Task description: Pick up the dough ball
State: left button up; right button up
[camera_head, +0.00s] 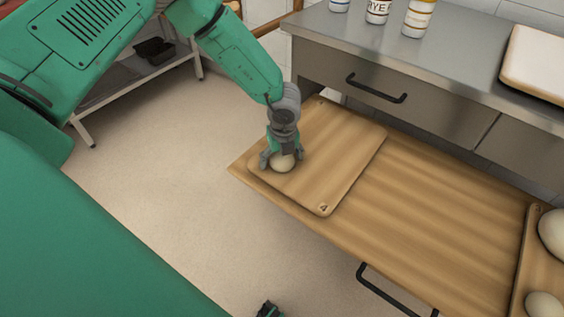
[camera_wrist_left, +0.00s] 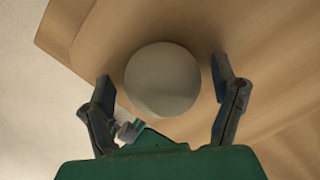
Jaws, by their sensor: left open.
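A pale round dough ball (camera_head: 283,161) rests on a wooden board (camera_head: 340,172) marked 4, near its left end. My left gripper (camera_head: 279,160) points down over the ball, with fingers on either side of it. In the left wrist view the dough ball (camera_wrist_left: 162,79) sits between the two spread fingers of the gripper (camera_wrist_left: 168,90), with gaps visible on both sides. The gripper is open. A small dark part at the bottom edge of the head view may belong to my right arm; its jaws cannot be made out.
The board lies on a wooden worktop (camera_head: 425,215) below a steel counter (camera_head: 385,50) with drawers. Jars (camera_head: 418,18) stand on the counter. Another board at the right holds larger dough balls (camera_head: 553,232). Open floor (camera_head: 160,190) lies to the left.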

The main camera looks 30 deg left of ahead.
pick_arm(q)
jog(key=shift+d+r, duration=0.2)
jog(key=shift+d, duration=0.1)
jog(key=c, duration=1.2)
jog(key=shift+o, duration=0.2)
jog(key=shift+a, duration=0.1)
